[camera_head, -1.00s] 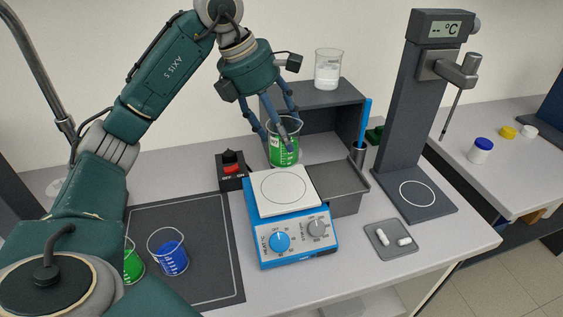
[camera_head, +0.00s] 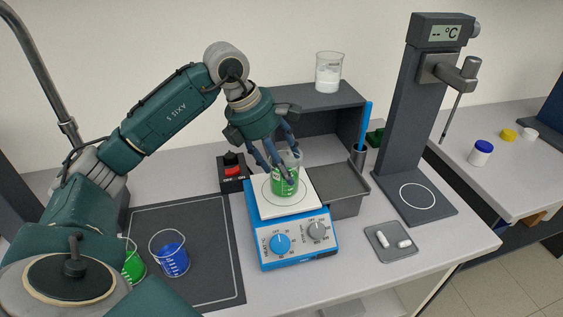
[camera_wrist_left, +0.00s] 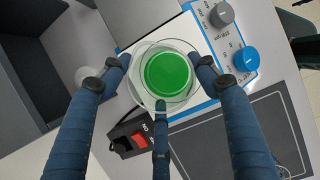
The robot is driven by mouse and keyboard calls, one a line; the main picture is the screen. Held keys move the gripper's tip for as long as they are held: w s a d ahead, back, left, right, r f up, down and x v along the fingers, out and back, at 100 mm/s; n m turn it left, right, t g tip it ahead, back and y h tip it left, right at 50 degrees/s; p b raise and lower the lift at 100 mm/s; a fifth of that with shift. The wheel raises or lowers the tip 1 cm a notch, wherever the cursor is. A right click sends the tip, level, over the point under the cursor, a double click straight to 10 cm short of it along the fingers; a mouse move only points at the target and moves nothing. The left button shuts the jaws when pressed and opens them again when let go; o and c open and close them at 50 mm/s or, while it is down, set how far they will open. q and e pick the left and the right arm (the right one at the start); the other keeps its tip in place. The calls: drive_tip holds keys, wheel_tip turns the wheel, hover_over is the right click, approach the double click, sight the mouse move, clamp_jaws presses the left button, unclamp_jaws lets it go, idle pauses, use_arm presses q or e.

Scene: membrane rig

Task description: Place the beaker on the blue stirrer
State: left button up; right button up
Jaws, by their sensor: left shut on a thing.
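The beaker (camera_head: 285,178) holds green liquid and stands upright at the white top plate of the blue stirrer (camera_head: 292,240). My left gripper (camera_head: 279,170) is shut around the beaker from above. In the left wrist view the beaker (camera_wrist_left: 168,76) sits between the fingers, over the stirrer's white plate, with the stirrer's knobs (camera_wrist_left: 245,58) to the right. The beaker's base appears to be at the plate, inside the circle mark, but I cannot tell whether it touches. My right gripper is not in view.
A black switch box with a red rocker (camera_head: 233,172) stands left of the stirrer. A grey tray (camera_head: 340,182) is close on its right. Blue (camera_head: 172,256) and green (camera_head: 132,264) beakers stand on the dark mat (camera_head: 205,225). A thermometer stand (camera_head: 412,150) rises at right.

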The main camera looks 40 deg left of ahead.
use_arm(q)
drive_tip(key=o, duration=1.4)
drive_tip(key=shift+f, duration=0.1)
drive_tip(key=shift+c, duration=0.2)
drive_tip(key=shift+r, duration=0.3)
drive_tip(key=v, duration=1.1)
drive_tip(key=shift+s+a+r+b, duration=0.15)
drive_tip(key=shift+a+r+b, duration=0.05)
drive_tip(key=shift+r+b, duration=0.15)
